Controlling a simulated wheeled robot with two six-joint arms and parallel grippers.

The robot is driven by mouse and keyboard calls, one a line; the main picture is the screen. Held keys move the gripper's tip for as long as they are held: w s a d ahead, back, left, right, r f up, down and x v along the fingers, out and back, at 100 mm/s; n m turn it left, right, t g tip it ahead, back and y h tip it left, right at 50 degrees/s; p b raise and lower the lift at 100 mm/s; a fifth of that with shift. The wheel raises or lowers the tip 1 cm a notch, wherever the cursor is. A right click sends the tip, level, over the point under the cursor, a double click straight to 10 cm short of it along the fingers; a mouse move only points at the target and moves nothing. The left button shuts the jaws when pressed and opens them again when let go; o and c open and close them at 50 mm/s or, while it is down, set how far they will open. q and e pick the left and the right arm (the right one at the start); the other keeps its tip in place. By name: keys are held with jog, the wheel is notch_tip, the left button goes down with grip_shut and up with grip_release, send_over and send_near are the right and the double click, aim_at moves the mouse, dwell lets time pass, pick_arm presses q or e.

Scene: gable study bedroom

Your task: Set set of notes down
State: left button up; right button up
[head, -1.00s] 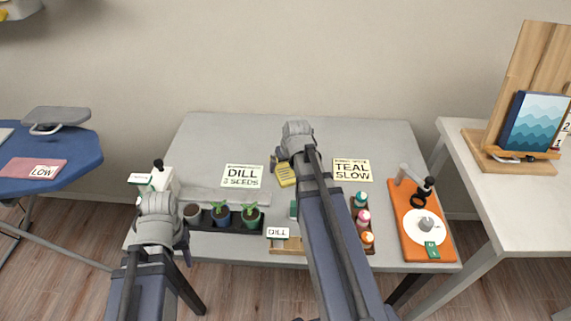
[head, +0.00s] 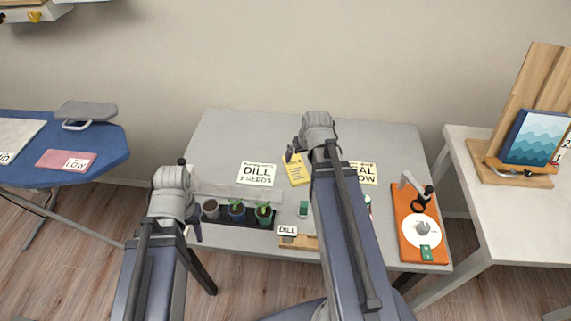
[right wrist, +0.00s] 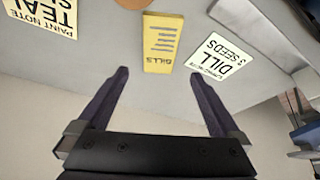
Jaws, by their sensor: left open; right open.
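The set of notes appears to be the yellow pad (head: 297,171) on the grey table, between the DILL card and the TEAL card. In the right wrist view the yellow pad (right wrist: 163,43), marked BILLS, lies beyond the fingertips. My right gripper (head: 292,151) is open and empty at the pad's far end in the head view. Its two dark fingers (right wrist: 159,74) are spread wide and look clear of the pad. My left gripper (head: 195,225) hangs at the table's left front corner, by the plant pots; its fingers are mostly hidden, and it holds nothing visible.
On the grey table (head: 225,140) are a DILL card (head: 257,174), a TEAL SLOW card (head: 363,173) partly behind my right arm, potted seedlings (head: 237,211) and an orange board (head: 407,254). An ironing board (head: 105,155) stands left, a white table (head: 510,220) right. The table's back strip is clear.

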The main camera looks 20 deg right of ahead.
jog(key=s+a+n+g, duration=0.2)
jog(key=s+a, duration=0.4)
jog(key=a, duration=0.7)
jog(key=s+a+f+n+g, duration=0.1)
jog(key=s+a, duration=0.4)
jog(key=a, duration=0.9)
jog(key=n+g, duration=0.1)
jog(key=n, duration=0.1)
jog(key=shift+s+f+n+g+h, duration=0.3)
jog(key=shift+s+g+h, duration=0.1)
jog(key=shift+s, duration=0.1)
